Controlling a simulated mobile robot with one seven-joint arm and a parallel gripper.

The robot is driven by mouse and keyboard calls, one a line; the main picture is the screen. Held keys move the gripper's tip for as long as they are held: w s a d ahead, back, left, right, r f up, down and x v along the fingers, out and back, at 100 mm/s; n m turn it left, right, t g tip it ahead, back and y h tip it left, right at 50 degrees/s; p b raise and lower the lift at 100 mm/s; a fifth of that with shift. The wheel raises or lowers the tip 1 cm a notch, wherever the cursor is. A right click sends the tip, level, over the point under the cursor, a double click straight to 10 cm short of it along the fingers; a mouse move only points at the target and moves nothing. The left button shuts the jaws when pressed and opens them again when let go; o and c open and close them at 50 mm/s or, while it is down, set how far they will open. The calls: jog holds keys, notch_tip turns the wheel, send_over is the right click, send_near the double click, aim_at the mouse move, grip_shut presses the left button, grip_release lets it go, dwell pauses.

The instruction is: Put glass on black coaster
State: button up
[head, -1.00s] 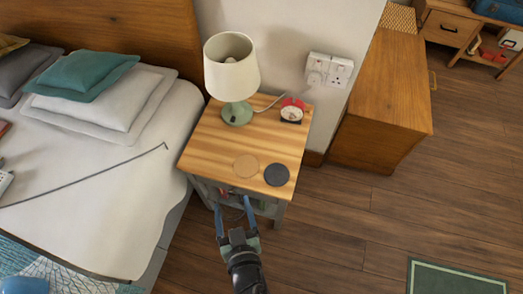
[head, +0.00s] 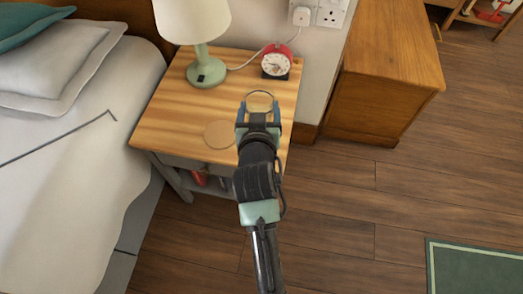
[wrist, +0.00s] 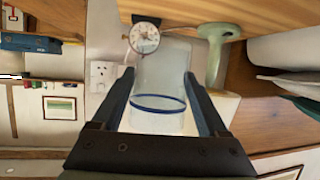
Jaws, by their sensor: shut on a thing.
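A clear glass with a blue band (wrist: 158,105) is held between the two fingers of my gripper (wrist: 160,80) in the wrist view. In the head view the glass's round rim (head: 260,101) shows just beyond my gripper (head: 258,112), over the right part of the nightstand. The black coaster is hidden now, behind my gripper and arm. I cannot tell whether the glass touches anything below it. A round tan coaster (head: 219,134) lies on the nightstand top, left of my gripper.
The wooden nightstand (head: 160,125) also bears a green-based lamp (head: 205,70) at the back and a red alarm clock (head: 276,62) beyond the glass. A bed (head: 60,190) stands on the left and a wooden cabinet (head: 375,110) on the right.

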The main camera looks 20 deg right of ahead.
jog(key=shift+w+d+f, duration=0.1)
jog(key=shift+d+f, duration=0.15)
jog(key=shift+d, duration=0.05)
jog(key=shift+d+f+b, duration=0.1)
jog(key=shift+f+b, duration=0.2)
jog(key=shift+b, duration=0.1)
notch_tip(320, 180, down, 9)
jog(key=b, duration=0.3)
jog(key=shift+f, duration=0.15)
jog(key=o, duration=1.2)
jog(key=shift+f, duration=0.15)
jog(key=o, duration=0.4)
jog(key=shift+c, duration=0.2)
jog(key=shift+r, duration=0.2)
